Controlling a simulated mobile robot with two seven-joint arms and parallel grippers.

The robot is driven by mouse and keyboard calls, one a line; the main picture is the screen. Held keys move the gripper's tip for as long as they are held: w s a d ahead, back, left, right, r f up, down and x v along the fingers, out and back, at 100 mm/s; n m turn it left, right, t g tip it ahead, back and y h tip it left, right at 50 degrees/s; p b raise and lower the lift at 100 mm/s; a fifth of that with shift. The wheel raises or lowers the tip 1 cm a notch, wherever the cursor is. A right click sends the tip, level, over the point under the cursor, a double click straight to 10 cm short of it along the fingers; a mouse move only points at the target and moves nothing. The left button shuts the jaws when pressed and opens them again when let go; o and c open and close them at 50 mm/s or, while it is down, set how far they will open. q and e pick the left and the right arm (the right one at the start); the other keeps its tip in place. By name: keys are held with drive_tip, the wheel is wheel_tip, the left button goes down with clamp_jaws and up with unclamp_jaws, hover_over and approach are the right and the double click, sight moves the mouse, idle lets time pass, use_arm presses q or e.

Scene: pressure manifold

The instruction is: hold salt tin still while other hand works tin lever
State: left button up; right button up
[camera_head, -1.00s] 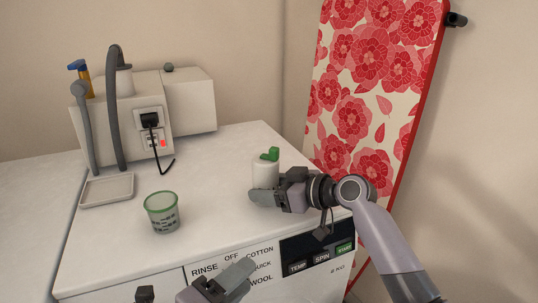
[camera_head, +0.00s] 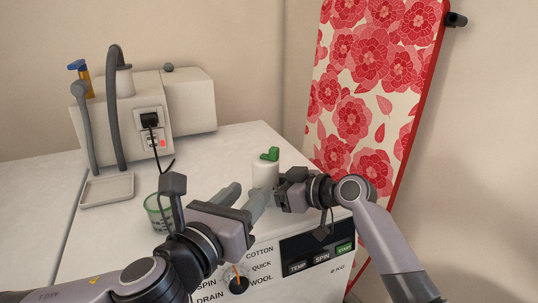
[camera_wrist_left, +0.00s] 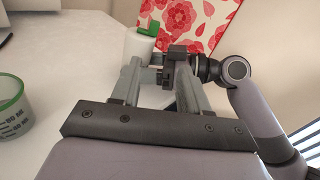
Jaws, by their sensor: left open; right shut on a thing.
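The salt tin (camera_head: 264,173) is a white cylinder with a green lever (camera_head: 269,154) on top. It stands upright on the washing machine top near its right side. My right gripper (camera_head: 277,190) is shut on the tin from the right, low on its body. My left gripper (camera_head: 246,198) is open, in front and to the left of the tin, with its fingers pointing toward it. In the left wrist view the tin (camera_wrist_left: 138,44) and its green lever (camera_wrist_left: 148,27) show just beyond the left fingertips. Whether the left fingers touch the tin cannot be told.
A clear cup with a green rim (camera_head: 152,203) stands left, partly hidden by my left arm; it also shows in the left wrist view (camera_wrist_left: 10,105). A shallow tray (camera_head: 107,190) and a grey-white unit with hoses (camera_head: 145,95) stand behind. A flowered ironing board (camera_head: 365,80) leans right.

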sight(272, 151)
use_arm(q)
drive_tip(key=shift+m+t, duration=0.3)
drive_tip(key=shift+m, duration=0.1)
drive_tip(key=x, duration=0.8)
drive_tip(key=a+r+x, duration=0.1)
drive_tip(key=x, duration=0.3)
drive_tip(key=shift+w+r, duration=0.1)
drive_tip(key=shift+w, duration=0.3)
clamp_jaws()
